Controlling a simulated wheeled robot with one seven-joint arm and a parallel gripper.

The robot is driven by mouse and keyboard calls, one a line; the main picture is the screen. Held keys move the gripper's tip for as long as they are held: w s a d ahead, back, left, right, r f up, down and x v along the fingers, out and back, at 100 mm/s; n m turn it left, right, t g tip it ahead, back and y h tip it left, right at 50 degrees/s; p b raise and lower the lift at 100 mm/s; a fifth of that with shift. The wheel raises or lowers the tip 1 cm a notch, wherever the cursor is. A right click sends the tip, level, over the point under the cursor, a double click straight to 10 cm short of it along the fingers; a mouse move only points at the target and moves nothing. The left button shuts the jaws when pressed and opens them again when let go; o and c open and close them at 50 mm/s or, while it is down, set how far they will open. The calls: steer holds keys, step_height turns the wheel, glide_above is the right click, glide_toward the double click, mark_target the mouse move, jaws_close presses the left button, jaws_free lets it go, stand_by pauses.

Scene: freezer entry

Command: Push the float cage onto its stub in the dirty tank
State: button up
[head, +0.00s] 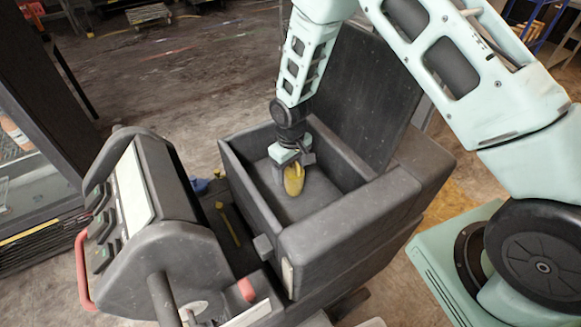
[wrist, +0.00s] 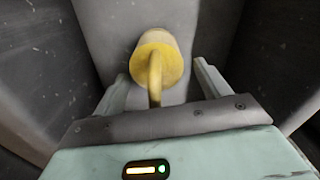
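The float cage appears to be the yellow rounded piece (head: 294,181) with a curved handle-like part, inside the open dark tank (head: 345,222). It also shows in the wrist view (wrist: 157,62), upright near the middle. My gripper (head: 286,168) is down inside the tank at the yellow piece. In the wrist view my gripper's two fingers (wrist: 162,75) stand apart on either side of it, with a visible gap at each side. The stub cannot be made out. Whether the yellow piece touches the tank floor is unclear.
The tank's lid (head: 365,95) stands raised at the back right. The tank walls close in around my gripper. A grey console (head: 170,215) with a red handle (head: 82,270) stands at the left. Open floor (head: 170,85) lies behind.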

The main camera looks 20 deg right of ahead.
step_height(320, 180, up, 18)
steer(key=b, duration=0.3)
steer(key=shift+f, duration=0.25)
steer(key=shift+s, duration=0.1)
steer(key=shift+c, duration=0.2)
